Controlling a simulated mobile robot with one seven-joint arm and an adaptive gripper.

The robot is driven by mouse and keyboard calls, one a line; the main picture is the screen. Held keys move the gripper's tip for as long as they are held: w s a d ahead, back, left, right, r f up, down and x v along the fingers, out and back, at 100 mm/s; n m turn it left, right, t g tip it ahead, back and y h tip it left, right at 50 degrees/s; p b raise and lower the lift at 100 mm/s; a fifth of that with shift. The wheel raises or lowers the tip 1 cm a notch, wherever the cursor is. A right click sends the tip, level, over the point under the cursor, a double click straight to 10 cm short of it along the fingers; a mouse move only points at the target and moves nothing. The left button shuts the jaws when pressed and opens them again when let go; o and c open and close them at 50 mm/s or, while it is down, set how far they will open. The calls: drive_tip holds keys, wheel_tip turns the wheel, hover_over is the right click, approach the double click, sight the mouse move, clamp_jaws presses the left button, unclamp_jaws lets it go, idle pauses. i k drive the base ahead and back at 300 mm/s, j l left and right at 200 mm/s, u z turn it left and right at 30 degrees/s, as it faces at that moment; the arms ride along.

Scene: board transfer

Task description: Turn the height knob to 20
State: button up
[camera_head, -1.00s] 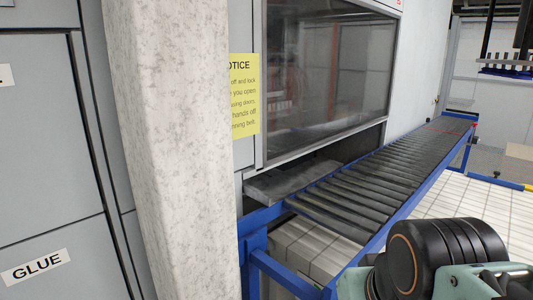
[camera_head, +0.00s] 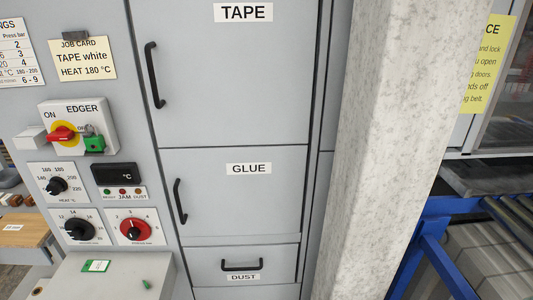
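A black knob (camera_head: 79,230) on a white dial plate sits low on the grey machine panel at left. Its scale shows 12 and 14, with further marks too small to read. Its caption is too small to read, so I cannot be sure it is the height knob, and its setting is unclear. Above it is a black knob (camera_head: 57,186) on a plate marked HEAT. To the right is a red dial with a black knob (camera_head: 132,230). My gripper is not in view.
An EDGER switch box (camera_head: 77,127) with a red handle and a green padlock is above the dials. A dark display (camera_head: 114,174) is beside them. A grey ledge (camera_head: 110,275) juts out below. TAPE, GLUE and DUST doors and a pale pillar (camera_head: 385,150) stand to the right.

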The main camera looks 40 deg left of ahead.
sight(78, 229)
drive_tip(key=j+u, duration=0.1)
drive_tip(key=u, duration=2.8)
